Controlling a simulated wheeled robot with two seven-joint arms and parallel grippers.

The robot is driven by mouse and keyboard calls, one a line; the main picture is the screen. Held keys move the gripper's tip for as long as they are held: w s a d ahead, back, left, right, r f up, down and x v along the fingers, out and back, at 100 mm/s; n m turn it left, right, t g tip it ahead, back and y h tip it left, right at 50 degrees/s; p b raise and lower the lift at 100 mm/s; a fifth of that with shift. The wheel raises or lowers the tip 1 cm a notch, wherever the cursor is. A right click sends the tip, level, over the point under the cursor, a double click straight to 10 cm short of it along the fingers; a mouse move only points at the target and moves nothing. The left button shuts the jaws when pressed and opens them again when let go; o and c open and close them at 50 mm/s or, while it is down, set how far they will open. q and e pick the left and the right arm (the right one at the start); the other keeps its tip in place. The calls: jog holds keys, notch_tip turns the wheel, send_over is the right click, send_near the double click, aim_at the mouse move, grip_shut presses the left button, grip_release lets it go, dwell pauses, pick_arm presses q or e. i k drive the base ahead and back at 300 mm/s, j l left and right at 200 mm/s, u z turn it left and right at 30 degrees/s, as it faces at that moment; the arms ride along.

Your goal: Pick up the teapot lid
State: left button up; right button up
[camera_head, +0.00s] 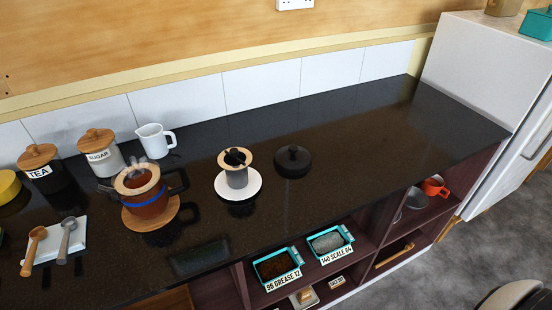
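A round black lid with a knob on top (293,160) lies on the dark countertop, right of the white saucer, and looks like the teapot lid. The teapot (150,204) has a dark body, a blue band and a black handle and spout. It stands uncovered on a round wooden trivet (134,224) at the left, with brown liquid inside and steam above. Neither of my grippers is in view.
A grey cup with a wooden rim (237,177) stands on a white saucer (250,190). A white jug (155,141), sugar canister (102,162) and tea canister (42,170) stand behind the teapot. Two spoons (66,240) lie on a tray. The right counter (400,130) is clear.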

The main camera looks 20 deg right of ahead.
aim_at(292, 160)
jog(key=l+u, duration=0.15)
jog(key=l, duration=0.35)
jog(key=l+u, duration=0.15)
jog(key=l, duration=0.35)
jog(key=k+l+u, duration=0.15)
jog(key=l, duration=0.35)
jog(key=l+u, duration=0.15)
jog(key=l, duration=0.35)
jog(key=k, duration=0.05)
